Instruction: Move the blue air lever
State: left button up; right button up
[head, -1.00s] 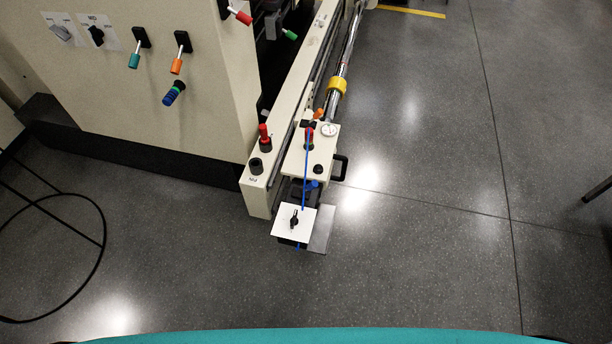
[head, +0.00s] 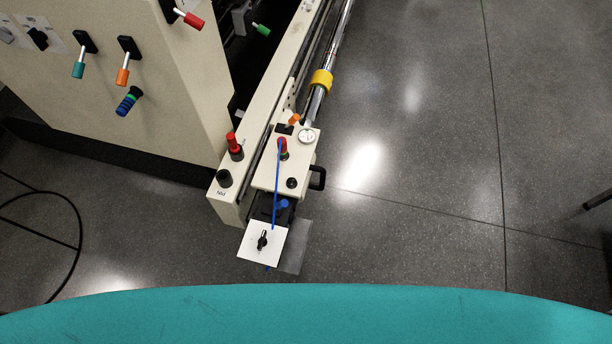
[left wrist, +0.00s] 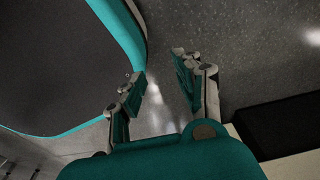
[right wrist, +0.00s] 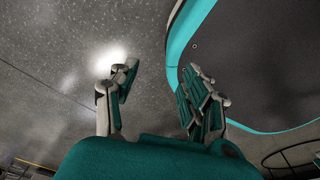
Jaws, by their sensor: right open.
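In the head view, a thin blue rod or line (head: 277,185) runs along the cream control block (head: 266,172) at the end of the machine's rail. A small blue knob or handle (head: 284,203) sits beside it, above a white plate (head: 257,250) with a black switch. I cannot tell which blue part is the air lever. Neither gripper shows in the head view. My left gripper (left wrist: 160,85) is open and empty in the left wrist view, over bare floor. My right gripper (right wrist: 163,88) is open and empty in the right wrist view. Both are apart from the control block.
Grey floor (head: 410,210) is open to the right.

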aim_at(281, 205)
jog(key=k+l, duration=0.1)
jog(key=k, duration=0.9)
jog(key=l, duration=0.05)
